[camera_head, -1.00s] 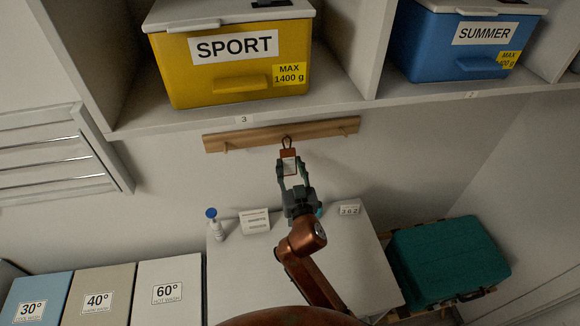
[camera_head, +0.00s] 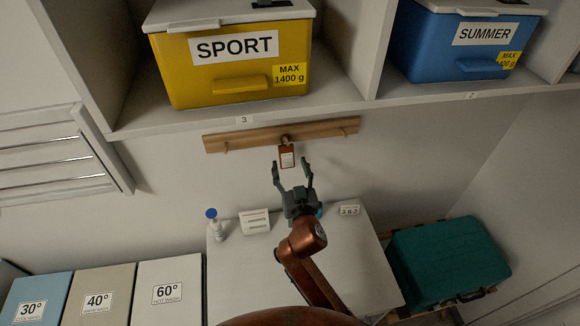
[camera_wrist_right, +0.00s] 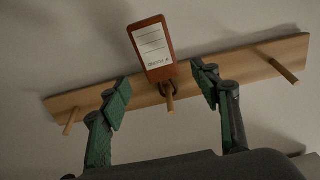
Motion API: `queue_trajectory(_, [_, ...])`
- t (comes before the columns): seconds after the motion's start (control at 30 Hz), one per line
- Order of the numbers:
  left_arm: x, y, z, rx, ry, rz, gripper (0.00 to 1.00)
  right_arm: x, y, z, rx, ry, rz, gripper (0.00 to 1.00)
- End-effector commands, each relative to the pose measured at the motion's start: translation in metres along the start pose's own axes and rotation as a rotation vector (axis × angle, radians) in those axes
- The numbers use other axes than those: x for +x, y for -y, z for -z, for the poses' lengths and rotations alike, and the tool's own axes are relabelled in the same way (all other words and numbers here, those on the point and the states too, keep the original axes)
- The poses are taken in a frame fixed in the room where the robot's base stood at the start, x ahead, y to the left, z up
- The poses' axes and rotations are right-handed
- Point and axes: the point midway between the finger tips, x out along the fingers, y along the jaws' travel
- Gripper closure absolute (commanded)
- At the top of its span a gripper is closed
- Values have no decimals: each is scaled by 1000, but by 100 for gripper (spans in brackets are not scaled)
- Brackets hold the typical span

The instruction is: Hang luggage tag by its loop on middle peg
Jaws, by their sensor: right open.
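The luggage tag (camera_head: 287,157) is brown-red with a white label. It hangs below the middle peg of the wooden peg rail (camera_head: 240,138). In the right wrist view the tag (camera_wrist_right: 151,48) shows with its dark loop (camera_wrist_right: 167,88) around the base of the middle peg (camera_wrist_right: 170,104), near the rail. My right gripper (camera_head: 292,172) is open and empty, just below the tag and apart from it. In the wrist view its green-padded fingers (camera_wrist_right: 161,90) stand apart on either side of the middle peg. My left gripper is not in view.
The rail's outer pegs (camera_wrist_right: 70,121) (camera_wrist_right: 284,72) are bare. Above the rail is a shelf with a yellow SPORT box (camera_head: 235,85) and a blue SUMMER box (camera_head: 470,65). Below is a white table (camera_head: 340,260) with a bottle (camera_head: 215,222) and small cards. A teal case (camera_head: 448,262) stands right.

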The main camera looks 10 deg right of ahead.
Motion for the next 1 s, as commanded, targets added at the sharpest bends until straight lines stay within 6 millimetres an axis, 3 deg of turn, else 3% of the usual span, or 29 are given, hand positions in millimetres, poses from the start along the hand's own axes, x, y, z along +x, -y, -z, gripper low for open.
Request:
queue_trajectory(0.17, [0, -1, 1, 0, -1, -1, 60, -22, 0, -2, 3, 2, 1, 43])
queue_trajectory(0.4, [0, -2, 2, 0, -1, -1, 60, -73, 0, -2, 3, 3, 0, 43])
queue_trajectory(0.6, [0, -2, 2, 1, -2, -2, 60, -105, 0, -1, 2, 2, 0, 43])
queue_trajectory(1.0, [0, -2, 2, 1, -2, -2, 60, -118, 0, 0, 0, -1, 0, 43])
